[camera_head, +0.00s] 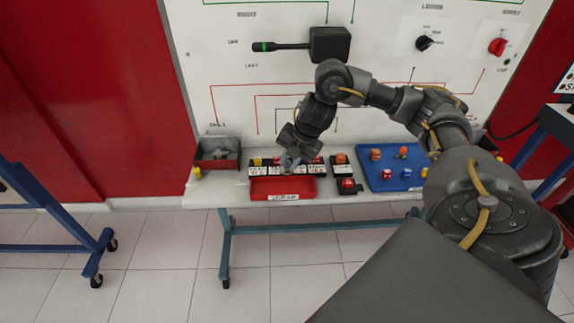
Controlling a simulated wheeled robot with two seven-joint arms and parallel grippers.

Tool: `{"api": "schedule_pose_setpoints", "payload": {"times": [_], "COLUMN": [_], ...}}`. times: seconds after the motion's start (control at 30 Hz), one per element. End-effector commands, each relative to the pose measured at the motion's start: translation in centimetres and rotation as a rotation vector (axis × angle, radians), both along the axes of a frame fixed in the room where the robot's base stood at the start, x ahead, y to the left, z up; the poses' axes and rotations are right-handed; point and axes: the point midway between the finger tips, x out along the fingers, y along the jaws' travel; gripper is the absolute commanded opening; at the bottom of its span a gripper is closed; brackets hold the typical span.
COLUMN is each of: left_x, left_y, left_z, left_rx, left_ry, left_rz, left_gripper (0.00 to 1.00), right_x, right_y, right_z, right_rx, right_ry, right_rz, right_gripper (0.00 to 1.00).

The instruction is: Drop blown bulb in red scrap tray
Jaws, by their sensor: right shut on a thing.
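The red scrap tray (283,186) sits at the front of the bench, with a white label on its front edge. My right gripper (291,164) is above the back part of the tray, pointing down. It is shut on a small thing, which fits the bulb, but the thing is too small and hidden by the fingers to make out. I cannot tell how high the gripper is above the tray floor. My left gripper is not in view.
A dark bin (218,153) stands on the left, a blue tray (393,172) with red, orange and blue parts on the right. Labelled modules (316,168) stand behind the red tray. The white panel (290,70) with a black lever rises behind the bench (232,195).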

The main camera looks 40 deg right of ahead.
Motion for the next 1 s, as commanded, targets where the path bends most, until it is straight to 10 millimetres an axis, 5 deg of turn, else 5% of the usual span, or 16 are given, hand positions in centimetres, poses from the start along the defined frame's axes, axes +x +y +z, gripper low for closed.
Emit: {"api": "schedule_pose_setpoints", "payload": {"times": [0.23,0.27,0.43,0.77,1.0], "left_x": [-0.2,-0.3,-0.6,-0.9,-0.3], "left_y": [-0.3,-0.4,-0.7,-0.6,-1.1], "left_z": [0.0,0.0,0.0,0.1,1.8], "left_rx": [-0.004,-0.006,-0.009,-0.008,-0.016], "left_ry": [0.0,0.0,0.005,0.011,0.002], "left_rz": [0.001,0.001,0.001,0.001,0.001], "left_gripper": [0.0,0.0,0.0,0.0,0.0], "right_x": [0.0,0.0,0.0,-0.1,-1.2], "right_y": [0.0,0.0,0.0,-0.1,-0.7], "right_z": [0.0,0.0,0.0,0.5,4.6], "right_rx": [0.0,0.0,0.0,-0.001,-0.002], "right_ry": [0.0,0.0,0.0,0.0,-0.004], "right_rz": [0.0,0.0,0.0,0.0,0.0], "right_gripper": [0.0,0.25,0.47,0.47,0.47]}}
